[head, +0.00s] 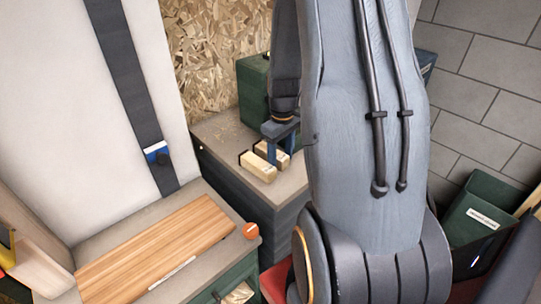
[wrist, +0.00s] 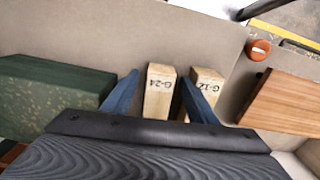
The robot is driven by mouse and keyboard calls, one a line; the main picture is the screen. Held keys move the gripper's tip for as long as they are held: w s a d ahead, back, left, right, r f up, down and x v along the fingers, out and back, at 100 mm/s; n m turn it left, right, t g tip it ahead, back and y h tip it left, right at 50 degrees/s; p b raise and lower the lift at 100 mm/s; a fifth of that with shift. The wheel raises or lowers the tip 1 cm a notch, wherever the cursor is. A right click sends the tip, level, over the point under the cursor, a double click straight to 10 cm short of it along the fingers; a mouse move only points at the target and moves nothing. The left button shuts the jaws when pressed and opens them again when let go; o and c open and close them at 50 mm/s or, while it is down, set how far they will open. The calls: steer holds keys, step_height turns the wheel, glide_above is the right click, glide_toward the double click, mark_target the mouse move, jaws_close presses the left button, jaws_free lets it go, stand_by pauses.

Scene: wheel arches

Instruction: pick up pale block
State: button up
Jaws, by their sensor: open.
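Two pale wooden blocks lie side by side on a grey counter. In the wrist view the left one, marked G-24 (wrist: 159,92), sits between my open blue fingers (wrist: 160,77), with a gap visible to the left finger. The other, apparently marked G-12 (wrist: 207,80), lies just right of the right finger, which partly hides it. In the head view the nearer block (head: 258,167) is clear, while the farther one is partly hidden by my gripper (head: 281,149). I cannot tell whether a finger touches either block.
A green box (wrist: 55,88) stands left of the blocks in the wrist view. An orange disc (head: 251,230) and a striped wooden board (head: 160,250) lie on the nearer counter. Chipboard (head: 210,55) rises behind.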

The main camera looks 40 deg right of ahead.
steer(key=shift+c, duration=0.3)
steer(key=c, duration=1.1)
steer(key=shift+r, duration=0.15)
